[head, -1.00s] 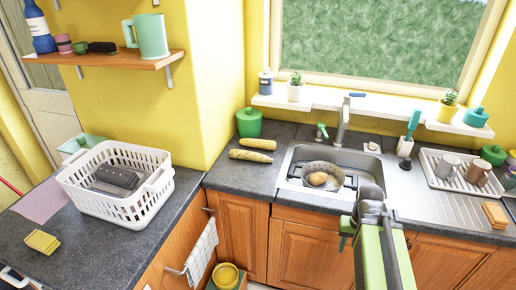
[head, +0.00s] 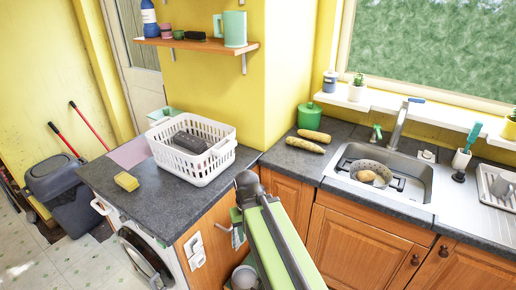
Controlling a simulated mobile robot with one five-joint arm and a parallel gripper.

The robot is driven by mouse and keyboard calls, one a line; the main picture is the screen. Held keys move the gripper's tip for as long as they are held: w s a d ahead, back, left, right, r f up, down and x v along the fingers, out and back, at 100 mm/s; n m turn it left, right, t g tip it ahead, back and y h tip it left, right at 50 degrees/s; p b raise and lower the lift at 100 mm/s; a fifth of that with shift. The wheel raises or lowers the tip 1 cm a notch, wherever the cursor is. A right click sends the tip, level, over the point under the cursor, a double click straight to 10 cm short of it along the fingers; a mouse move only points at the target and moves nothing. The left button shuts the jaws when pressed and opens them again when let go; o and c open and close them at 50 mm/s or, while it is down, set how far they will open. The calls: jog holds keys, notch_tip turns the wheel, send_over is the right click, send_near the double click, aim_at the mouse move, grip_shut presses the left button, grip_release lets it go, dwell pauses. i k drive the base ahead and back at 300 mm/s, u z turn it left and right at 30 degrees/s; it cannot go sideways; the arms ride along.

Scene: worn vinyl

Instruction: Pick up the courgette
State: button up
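Two long yellowish-tan items lie side by side on the dark worktop left of the sink: a front one (head: 305,145) and a back one (head: 314,135). Either could be the courgette; they are too small to tell apart surely. My gripper (head: 244,186) is at the far end of my green arm, in front of the cabinet corner. In the picture it is below and left of the two items, apart from them. Its fingers are hidden or too small to show whether they are open.
A white basket (head: 208,165) holding a dark object and a yellow sponge (head: 126,181) are on the left worktop. A green pot (head: 309,117) stands behind the long items. The sink (head: 415,190) holds a colander (head: 370,173) with a tan item. A bin (head: 60,185) stands at left.

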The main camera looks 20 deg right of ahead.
aim_at(299, 143)
jog(key=u, duration=0.3)
jog(key=k, duration=0.15)
jog(key=u, duration=2.65)
jog(key=k, duration=1.75)
jog(key=z, duration=1.55)
jog(key=i, duration=1)
